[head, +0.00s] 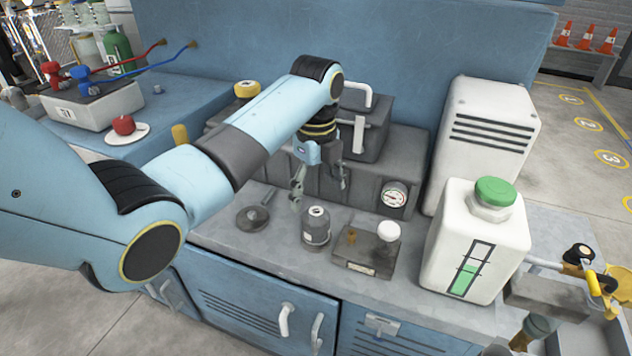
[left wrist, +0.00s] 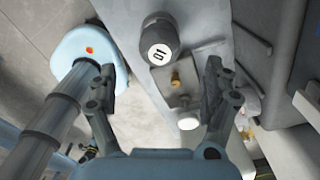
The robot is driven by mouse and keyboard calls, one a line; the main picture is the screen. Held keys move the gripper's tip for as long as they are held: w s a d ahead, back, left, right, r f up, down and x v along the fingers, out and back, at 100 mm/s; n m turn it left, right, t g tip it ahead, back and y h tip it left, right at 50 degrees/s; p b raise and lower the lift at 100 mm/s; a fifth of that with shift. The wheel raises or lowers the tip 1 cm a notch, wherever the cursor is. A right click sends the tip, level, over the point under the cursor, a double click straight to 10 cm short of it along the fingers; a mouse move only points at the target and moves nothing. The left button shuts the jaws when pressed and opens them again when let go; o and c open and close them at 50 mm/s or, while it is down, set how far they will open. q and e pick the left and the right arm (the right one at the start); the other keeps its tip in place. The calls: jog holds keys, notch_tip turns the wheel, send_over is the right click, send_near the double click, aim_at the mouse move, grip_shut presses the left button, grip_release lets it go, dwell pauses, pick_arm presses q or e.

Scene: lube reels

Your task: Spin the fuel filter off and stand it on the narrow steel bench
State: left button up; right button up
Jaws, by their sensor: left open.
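A dark grey canister (head: 316,229), which looks like the fuel filter, stands upright on the narrow steel bench (head: 272,262). It has a pale round top and a small label on its side. In the left wrist view the canister (left wrist: 160,60) shows a white round face marked 01. My left gripper (head: 319,182) is open and empty above and slightly behind the canister, apart from it. Its two spread fingers (left wrist: 160,85) also show in the left wrist view. My right gripper is not in view.
A low grey block (head: 367,264) with a brass stub and a white knob sits right of the canister. A flat dark disc (head: 252,219) lies to its left. A white jug with a green cap (head: 476,235) stands farther right. A dial gauge (head: 394,195) is behind.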

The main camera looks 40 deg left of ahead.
aim_at(316, 211)
pick_arm(q)
notch_tip(316, 211, down, 9)
jog(key=shift+b, duration=0.75)
jog(key=c, duration=1.4)
jog(key=n+p, duration=0.2)
jog(key=shift+r+n, duration=0.25)
jog(key=shift+n, duration=0.85)
jog(key=shift+f+n+p, duration=0.15)
jog(key=shift+n+p, duration=0.2)
jog(key=shift+n, duration=0.05)
jog(key=shift+f, duration=0.1)
